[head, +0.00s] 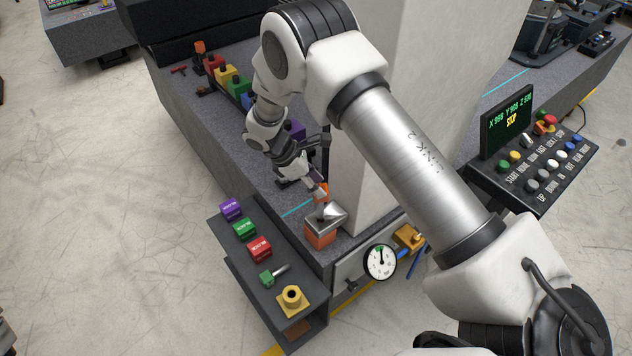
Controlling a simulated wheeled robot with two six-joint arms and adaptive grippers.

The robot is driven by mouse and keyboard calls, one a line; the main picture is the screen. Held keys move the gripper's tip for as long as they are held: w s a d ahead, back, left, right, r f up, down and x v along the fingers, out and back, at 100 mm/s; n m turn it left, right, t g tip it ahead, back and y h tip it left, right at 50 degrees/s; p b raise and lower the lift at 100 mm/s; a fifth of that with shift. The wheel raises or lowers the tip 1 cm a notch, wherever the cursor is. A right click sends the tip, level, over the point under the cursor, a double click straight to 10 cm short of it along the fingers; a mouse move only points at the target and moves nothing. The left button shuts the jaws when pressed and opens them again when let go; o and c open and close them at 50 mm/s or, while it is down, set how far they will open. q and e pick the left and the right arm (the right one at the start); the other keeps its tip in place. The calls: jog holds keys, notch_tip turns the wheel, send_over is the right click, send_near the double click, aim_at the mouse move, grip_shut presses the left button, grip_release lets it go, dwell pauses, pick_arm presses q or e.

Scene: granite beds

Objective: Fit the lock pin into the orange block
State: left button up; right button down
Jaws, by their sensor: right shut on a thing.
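The orange block (320,238) sits at the near corner of the granite bed, with a grey metal piece (326,217) on top. My right arm reaches across the view, and my right gripper (318,189) is just behind the block, pointing down toward it. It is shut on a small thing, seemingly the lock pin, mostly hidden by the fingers. My left gripper is not in view.
A dark shelf (262,290) in front carries purple, green and red labelled blocks, a green-handled pin (268,279) and a yellow bushing (291,298). A white column (380,130) stands close right of the gripper. A dial gauge (380,262) is on the bed's front.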

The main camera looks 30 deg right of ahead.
dwell(0.3)
notch_tip(320, 180, down, 10)
jog(key=b, duration=0.6)
jog(key=shift+r, duration=0.15)
dwell(3.5)
jog(key=c, duration=0.6)
grip_release()
jog(key=p+v, duration=0.2)
jog(key=v, duration=0.3)
jog(key=shift+r+p, duration=0.1)
jog(key=shift+p, duration=0.3)
